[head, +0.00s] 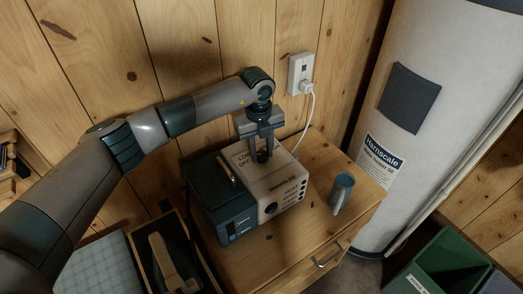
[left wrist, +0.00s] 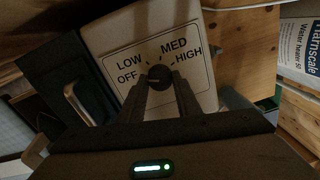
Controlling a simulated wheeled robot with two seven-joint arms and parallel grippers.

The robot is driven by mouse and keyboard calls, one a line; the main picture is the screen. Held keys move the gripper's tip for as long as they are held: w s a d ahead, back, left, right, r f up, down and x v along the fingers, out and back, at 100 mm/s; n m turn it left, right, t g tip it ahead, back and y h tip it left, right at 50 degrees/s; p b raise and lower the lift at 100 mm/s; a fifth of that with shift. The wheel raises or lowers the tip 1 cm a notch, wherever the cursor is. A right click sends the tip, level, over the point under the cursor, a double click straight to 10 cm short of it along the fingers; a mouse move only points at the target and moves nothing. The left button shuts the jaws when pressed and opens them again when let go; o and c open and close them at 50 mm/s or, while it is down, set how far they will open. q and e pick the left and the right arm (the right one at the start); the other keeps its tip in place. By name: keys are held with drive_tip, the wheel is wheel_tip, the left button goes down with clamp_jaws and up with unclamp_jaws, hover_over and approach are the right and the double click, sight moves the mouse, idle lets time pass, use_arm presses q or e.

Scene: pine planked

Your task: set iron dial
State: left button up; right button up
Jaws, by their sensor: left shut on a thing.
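The iron's station (head: 275,187) is a box with an off-white part and a dark teal part, standing on a wooden cabinet. On its white top is a round black dial (left wrist: 160,76), ringed by the marks OFF, LOW, MED and HIGH, which read in the left wrist view. My left gripper (head: 262,153) comes down from above with its fingers shut on the dial, one on each side; it also shows in the left wrist view (left wrist: 160,86). The fingers partly cover the dial, and I cannot tell which mark it points at. My right gripper is not in view.
A white cord runs to a wall outlet (head: 301,74).

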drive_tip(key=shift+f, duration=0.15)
